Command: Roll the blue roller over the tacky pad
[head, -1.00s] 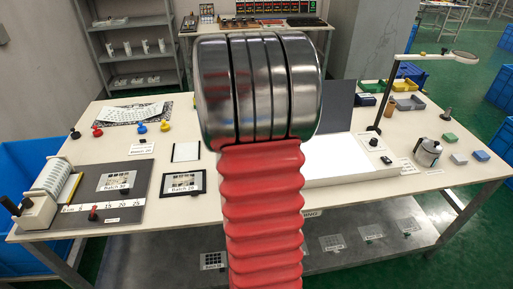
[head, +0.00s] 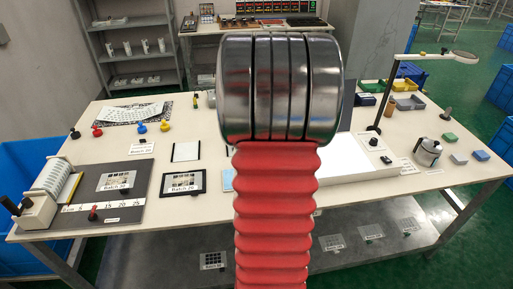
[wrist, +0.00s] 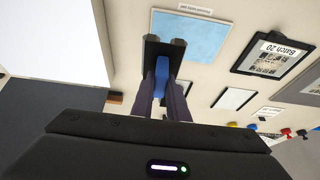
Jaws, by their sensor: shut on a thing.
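In the wrist view my gripper (wrist: 162,98) is shut on the blue roller (wrist: 162,72), whose blue part shows between the two dark fingers. A dark crosspiece with grey ends is at its far end. The tacky pad (wrist: 190,36), a light blue rectangle, lies flat on the table just beyond the roller, partly covered by it in this view. Whether the roller touches the pad cannot be told. In the head view only a sliver of the pad (head: 228,181) shows beside my red arm, which hides the gripper and roller.
A black-framed Batch 20 film (head: 184,183) lies left of the pad, with a white-faced frame (head: 186,151) behind it. A dark mat (head: 128,187) with a Batch 30 film is farther left. A large white panel (head: 350,162) lies to the right. A lamp (head: 396,90) stands farther right.

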